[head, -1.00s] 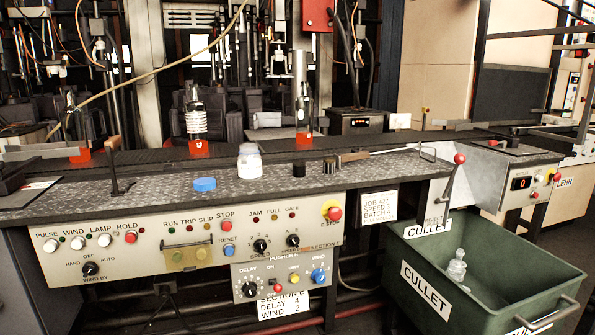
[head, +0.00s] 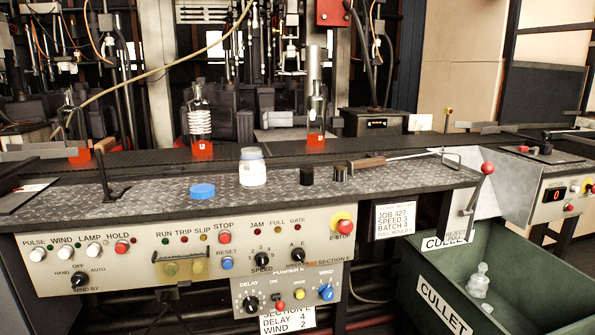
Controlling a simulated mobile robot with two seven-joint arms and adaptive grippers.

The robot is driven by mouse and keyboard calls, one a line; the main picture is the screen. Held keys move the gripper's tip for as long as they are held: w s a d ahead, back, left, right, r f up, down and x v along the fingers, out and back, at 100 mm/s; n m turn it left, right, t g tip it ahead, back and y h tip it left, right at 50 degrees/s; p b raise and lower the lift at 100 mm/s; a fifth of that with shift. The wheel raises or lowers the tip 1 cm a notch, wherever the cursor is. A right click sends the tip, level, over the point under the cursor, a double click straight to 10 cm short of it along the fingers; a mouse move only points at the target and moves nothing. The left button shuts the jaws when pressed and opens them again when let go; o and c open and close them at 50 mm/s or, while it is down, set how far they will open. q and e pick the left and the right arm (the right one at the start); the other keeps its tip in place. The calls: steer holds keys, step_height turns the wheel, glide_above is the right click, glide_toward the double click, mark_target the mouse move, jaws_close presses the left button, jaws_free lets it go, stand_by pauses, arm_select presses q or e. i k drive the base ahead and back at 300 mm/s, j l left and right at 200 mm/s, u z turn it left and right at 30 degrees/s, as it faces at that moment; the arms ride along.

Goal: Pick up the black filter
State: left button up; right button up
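Two small black cylinders stand on the dark patterned worktop in the head view. One black cylinder (head: 306,176) is plain and stands just right of the white-lidded jar. The other black cylinder (head: 340,174) stands to its right, in front of a wooden-handled tool. I cannot tell from their looks which one is the black filter. Both are upright and apart from each other. Neither of my grippers shows in this view.
A wooden-handled tool (head: 367,162) lies behind. Glowing bottles (head: 316,118) stand on the conveyor (head: 245,153). The green cullet bin (head: 540,290) is lower right.

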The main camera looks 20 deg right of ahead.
mark_target(306, 172)
steer(key=i+l+u, duration=0.15)
steer(key=l, duration=0.2)
steer(key=i+l+u, duration=0.15)
steer(key=l, duration=0.2)
steer(key=i+l+u, duration=0.15)
steer(key=i+l, duration=0.1)
steer(key=l, duration=0.1)
